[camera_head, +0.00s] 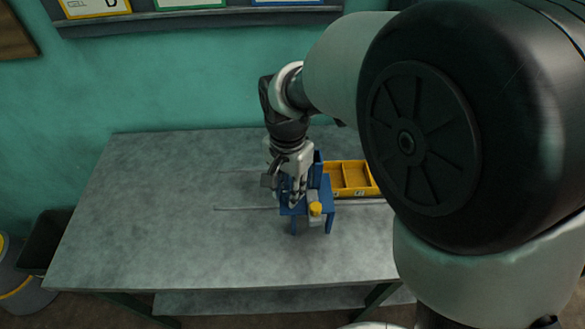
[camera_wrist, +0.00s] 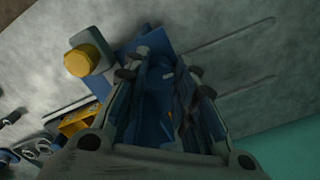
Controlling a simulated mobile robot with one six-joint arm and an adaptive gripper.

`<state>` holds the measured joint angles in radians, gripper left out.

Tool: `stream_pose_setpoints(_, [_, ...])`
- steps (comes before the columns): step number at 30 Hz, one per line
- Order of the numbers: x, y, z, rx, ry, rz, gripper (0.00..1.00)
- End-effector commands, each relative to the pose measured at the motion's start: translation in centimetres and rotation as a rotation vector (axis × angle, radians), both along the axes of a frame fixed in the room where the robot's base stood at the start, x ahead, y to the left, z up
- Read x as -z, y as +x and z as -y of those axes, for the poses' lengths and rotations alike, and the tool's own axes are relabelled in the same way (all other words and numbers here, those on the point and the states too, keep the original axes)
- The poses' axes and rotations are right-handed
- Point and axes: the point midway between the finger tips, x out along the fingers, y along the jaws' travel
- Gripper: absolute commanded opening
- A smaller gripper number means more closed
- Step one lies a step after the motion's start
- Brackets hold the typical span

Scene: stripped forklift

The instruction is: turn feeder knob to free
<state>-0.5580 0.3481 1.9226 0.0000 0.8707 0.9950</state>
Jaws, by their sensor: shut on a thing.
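A blue feeder (camera_head: 325,184) stands on the grey table, with a grey block and a yellow round cap (camera_head: 315,208) at its front. The feeder (camera_wrist: 190,42) and the yellow cap (camera_wrist: 82,61) also show in the wrist view, the cap left of my fingers. My gripper (camera_head: 292,200) points down at the feeder's left part. In the wrist view my gripper (camera_wrist: 160,75) has its fingers closed around a part at the feeder, apparently the feeder knob. That part is mostly hidden between the fingers; a small orange mark shows there. I cannot read the knob's setting.
A yellow divided tray (camera_head: 352,178) lies right behind the feeder. Thin rails (camera_head: 245,209) run along the table beside it. The left part of the table (camera_head: 150,220) is clear. A teal wall with a sign shelf (camera_head: 190,20) stands behind.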

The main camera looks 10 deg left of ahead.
Motion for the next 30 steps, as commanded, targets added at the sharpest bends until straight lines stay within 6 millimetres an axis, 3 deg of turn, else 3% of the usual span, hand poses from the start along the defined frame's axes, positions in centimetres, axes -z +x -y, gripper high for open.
stream_pose_setpoints(5, [-0.13, -0.03, 0.02, -0.093, -0.001, -0.001, 0.01])
stream_pose_setpoints(13, [-0.02, 0.00, 0.01, -0.100, 0.000, 0.000, 0.01])
stream_pose_setpoints(14, [-0.03, 0.00, 0.01, -0.100, 0.000, 0.000, 0.27])
stream_pose_setpoints(15, [-0.02, 0.00, 0.01, -0.100, 0.000, 0.000, 0.30])
stream_pose_setpoints(23, [-0.02, 0.00, 0.00, -0.099, 0.000, 0.000, 0.46])
stream_pose_setpoints(30, [-0.01, 0.00, 0.00, -0.099, 0.000, 0.000, 0.46])
